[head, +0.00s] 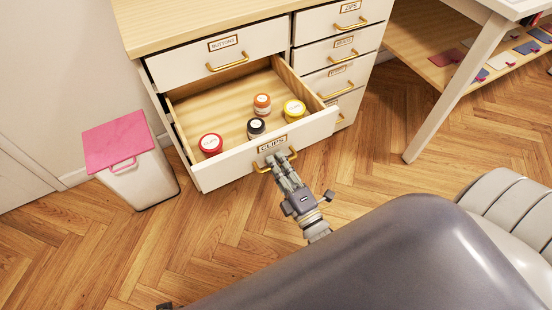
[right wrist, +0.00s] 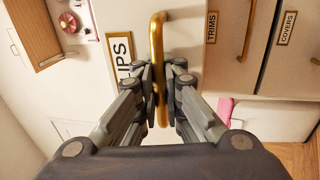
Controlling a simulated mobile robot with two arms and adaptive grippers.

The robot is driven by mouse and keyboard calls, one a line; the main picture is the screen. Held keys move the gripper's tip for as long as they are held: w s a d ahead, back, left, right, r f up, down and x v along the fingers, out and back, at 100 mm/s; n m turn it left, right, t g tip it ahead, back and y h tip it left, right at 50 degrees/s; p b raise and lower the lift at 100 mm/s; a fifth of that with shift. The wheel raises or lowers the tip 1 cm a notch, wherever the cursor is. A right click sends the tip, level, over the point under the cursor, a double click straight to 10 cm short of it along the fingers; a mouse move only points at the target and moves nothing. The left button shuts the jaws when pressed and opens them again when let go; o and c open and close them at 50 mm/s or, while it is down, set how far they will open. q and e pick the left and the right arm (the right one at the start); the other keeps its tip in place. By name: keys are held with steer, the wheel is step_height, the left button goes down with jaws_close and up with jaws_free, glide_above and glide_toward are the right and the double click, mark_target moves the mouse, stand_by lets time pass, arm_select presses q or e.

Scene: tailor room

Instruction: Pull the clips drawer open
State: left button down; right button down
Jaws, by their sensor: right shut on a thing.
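The clips drawer (head: 222,174) stands well out from the cabinet in the head view, with its wooden inside showing. Its front has a CLIPS label (head: 272,144) and a brass handle (head: 293,154). My right gripper (head: 277,160) is at this handle, in front of the drawer. In the right wrist view, the handle (right wrist: 157,50) passes between the fingers of my right gripper (right wrist: 160,95), which is shut on it. Part of the label shows to the left of it.
Jars with red (head: 210,144), black (head: 256,127), orange (head: 262,104) and yellow (head: 294,109) lids stand in the drawer. The closed buttons drawer (head: 205,66) is above. A pink-lidded bin (head: 140,180) stands left. A table leg (head: 450,95) is to the right.

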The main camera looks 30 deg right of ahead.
steer(key=shift+f, duration=0.15)
steer(key=c, duration=2)
jaws_free()
steer(key=s, duration=0.4)
steer(key=s+f, duration=0.1)
steer(key=s, duration=0.3)
steer(key=s+f, duration=0.1)
steer(key=s, duration=0.2)
steer(key=shift+s+d, duration=0.25)
steer(key=shift+s, duration=0.15)
